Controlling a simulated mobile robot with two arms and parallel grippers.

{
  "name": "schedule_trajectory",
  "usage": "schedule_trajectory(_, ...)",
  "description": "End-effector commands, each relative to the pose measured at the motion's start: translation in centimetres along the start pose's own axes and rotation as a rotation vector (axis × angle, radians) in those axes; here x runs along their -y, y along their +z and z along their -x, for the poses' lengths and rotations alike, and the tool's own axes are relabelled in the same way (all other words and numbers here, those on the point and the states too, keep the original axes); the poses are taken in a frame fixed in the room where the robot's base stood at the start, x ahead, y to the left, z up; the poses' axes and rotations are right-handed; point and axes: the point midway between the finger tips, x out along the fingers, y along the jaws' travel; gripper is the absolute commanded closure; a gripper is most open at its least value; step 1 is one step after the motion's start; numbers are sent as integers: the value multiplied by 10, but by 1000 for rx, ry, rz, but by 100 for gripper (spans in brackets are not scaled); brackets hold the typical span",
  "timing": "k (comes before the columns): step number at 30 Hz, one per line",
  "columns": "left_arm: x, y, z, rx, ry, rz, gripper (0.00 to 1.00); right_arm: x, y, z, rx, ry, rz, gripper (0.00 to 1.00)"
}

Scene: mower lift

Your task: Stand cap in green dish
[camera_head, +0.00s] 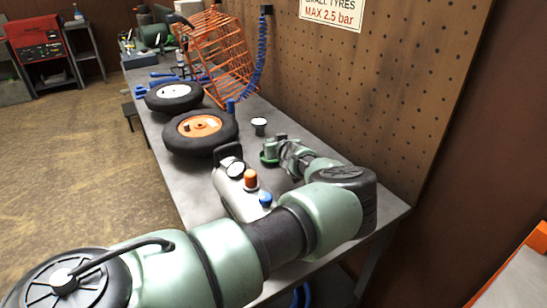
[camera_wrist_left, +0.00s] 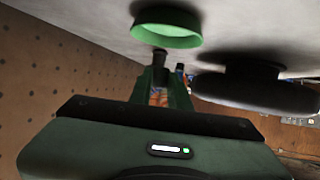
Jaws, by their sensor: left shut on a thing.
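The green dish (camera_head: 267,159) stands on the bench just beyond the compressor. In the left wrist view, which is upside down, the green dish (camera_wrist_left: 167,29) sits on the bench at the top. My left gripper (camera_head: 273,146) reaches in from the right, close over the dish. In the left wrist view its fingers (camera_wrist_left: 161,76) are shut on a small dark thing (camera_wrist_left: 160,57), seemingly the cap, which shows just below the dish's rim in the picture. The cap is mostly hidden by the fingers, so its tilt and any contact with the dish cannot be told. My right gripper is out of view.
A grey compressor with a gauge (camera_head: 236,186) and orange and blue knobs stands close to my left arm. A small black cup with a white top (camera_head: 259,124) stands behind the dish. Two wheels, one with an orange hub (camera_head: 200,128), and an orange cage (camera_head: 219,55) lie farther back.

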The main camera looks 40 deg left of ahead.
Motion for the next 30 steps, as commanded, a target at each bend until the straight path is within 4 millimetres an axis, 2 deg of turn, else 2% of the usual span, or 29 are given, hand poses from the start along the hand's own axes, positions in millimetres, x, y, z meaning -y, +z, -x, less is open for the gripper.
schedule_trajectory(5,0,10,-5,-1,-1,1,100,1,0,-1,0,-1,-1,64)
schedule_trajectory(13,0,45,-19,0,-1,-1,100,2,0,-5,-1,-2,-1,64)
schedule_trajectory(22,0,47,-20,-1,0,1,100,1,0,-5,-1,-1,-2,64)
schedule_trajectory(30,0,56,-23,2,0,0,100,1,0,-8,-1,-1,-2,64)
